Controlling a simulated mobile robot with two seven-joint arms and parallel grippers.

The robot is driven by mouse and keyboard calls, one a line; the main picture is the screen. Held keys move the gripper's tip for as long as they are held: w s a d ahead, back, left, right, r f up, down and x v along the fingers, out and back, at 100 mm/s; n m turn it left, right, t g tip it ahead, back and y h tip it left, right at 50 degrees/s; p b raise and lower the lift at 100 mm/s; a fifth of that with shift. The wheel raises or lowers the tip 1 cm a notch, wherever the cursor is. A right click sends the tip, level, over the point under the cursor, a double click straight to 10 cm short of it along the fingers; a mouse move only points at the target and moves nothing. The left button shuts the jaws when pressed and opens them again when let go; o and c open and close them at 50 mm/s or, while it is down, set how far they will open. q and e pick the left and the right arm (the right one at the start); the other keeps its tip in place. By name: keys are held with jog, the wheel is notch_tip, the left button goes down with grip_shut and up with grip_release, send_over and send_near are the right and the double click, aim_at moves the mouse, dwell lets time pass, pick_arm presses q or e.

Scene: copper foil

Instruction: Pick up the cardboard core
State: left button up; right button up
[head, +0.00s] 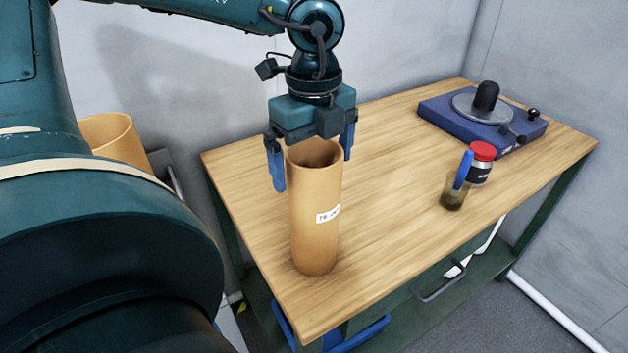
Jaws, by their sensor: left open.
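The cardboard core (315,225) is a tall brown tube with an open top and a white label. It stands upright on the left front part of the wooden table. My left gripper (312,168) points down over its top end. Its blue fingers are open, one at the left and one at the right of the tube's rim. I cannot tell whether either finger touches the tube. My right gripper is not in view.
On the wooden table (385,165), a jar with a red lid (481,163) stands behind a small dark pot with a blue-handled tool (455,190). A blue device with a round plate (440,107) sits at the back right. Another brown tube (115,137) shows at far left.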

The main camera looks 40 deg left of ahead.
pick_arm(q)
jog(key=shift+f, duration=0.65)
jog(key=shift+c, duration=0.6)
jog(key=c, duration=1.3)
jog(key=shift+c, duration=0.6)
jog(key=shift+r, duration=0.15)
